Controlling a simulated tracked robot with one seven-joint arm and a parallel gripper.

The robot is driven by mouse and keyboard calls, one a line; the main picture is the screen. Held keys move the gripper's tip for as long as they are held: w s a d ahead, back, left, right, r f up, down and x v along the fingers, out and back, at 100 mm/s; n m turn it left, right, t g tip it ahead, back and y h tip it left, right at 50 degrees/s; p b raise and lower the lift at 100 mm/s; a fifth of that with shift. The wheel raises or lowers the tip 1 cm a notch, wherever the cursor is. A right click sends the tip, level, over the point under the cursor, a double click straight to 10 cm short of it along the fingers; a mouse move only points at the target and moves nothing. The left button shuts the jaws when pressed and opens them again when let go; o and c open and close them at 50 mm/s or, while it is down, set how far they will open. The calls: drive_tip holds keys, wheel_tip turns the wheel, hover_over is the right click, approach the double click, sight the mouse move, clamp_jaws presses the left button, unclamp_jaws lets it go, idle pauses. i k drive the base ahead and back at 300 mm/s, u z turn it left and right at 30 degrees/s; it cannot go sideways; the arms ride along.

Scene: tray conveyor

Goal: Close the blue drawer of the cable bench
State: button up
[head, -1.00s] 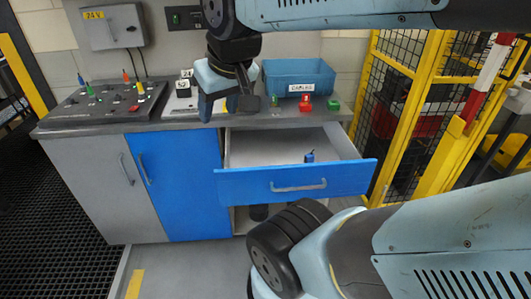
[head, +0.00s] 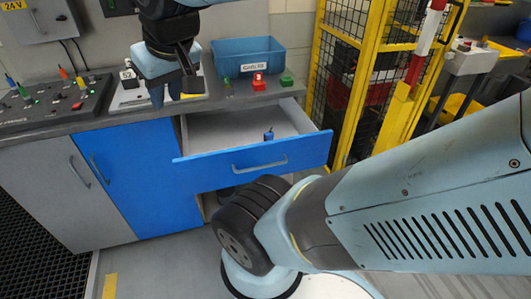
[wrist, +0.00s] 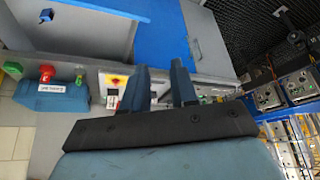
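The blue drawer (head: 255,154) of the cable bench stands pulled out, with a grey bar handle (head: 260,165) on its front. A small blue connector (head: 268,135) stands inside it. My gripper (head: 174,92) is above the worktop, up and to the left of the drawer, pointing down and touching neither drawer nor handle. In the wrist view my gripper (wrist: 160,85) shows two dark blue fingers apart with nothing between them. That view also shows the drawer's blue front (wrist: 112,5) at the top edge and its grey inside.
A blue bin (head: 248,58) and red (head: 258,82) and green (head: 287,80) connectors stand on the worktop. A control panel (head: 50,103) lies at the left. A blue cupboard door (head: 135,175) is shut left of the drawer. Yellow fencing (head: 350,110) stands to the right.

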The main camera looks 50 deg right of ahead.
sight(224, 147)
drive_tip(key=u, duration=1.55)
drive_tip(key=i, duration=0.1)
drive_tip(key=z, duration=3.05)
drive_tip(key=k, duration=1.25)
drive_tip(key=u, duration=0.9)
drive_tip(key=i, duration=1)
